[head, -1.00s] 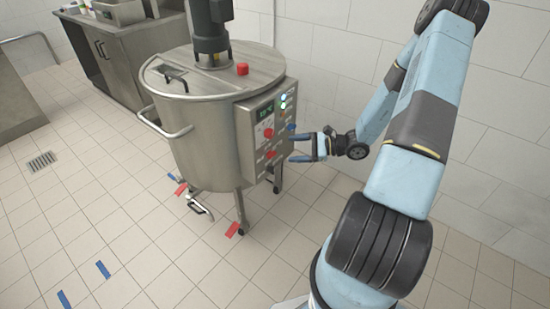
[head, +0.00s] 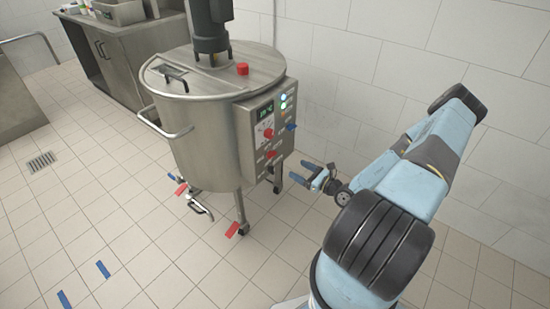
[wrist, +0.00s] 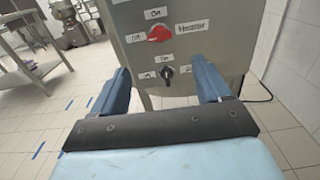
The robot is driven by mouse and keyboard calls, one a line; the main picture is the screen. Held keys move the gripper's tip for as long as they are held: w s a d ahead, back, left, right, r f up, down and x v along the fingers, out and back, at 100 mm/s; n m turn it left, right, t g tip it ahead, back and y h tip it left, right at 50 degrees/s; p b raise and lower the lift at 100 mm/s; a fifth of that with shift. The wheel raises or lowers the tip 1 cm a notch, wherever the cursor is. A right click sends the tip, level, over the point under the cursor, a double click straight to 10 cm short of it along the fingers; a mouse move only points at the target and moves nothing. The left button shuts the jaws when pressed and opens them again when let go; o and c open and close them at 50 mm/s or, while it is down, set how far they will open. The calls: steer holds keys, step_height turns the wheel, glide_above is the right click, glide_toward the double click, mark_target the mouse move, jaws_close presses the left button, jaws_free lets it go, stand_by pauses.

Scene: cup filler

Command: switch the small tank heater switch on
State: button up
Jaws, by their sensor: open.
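The steel tank (head: 205,130) stands on legs with a control panel (head: 262,120) on its right side. In the wrist view, the red heater switch (wrist: 160,33) sits on the panel (wrist: 225,45), with an "On" label above it, an "Off" label to its left and "Heater" to its right. Its handle looks tilted toward the left, but the exact setting is hard to read. My gripper (head: 305,172) is open and empty, low and to the right of the panel. In the wrist view, my gripper (wrist: 160,67) has its fingers spread below the red switch.
A smaller black switch (wrist: 168,71) is below the red one, between my fingers in the picture. A steel cabinet (head: 125,60) stands behind the tank at the left. The white tiled wall is behind. The floor between me and the tank is clear.

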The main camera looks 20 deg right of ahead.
mark_target(274, 156)
steer(key=x, duration=1.3)
steer(key=shift+c, duration=0.2)
steer(key=c, duration=1)
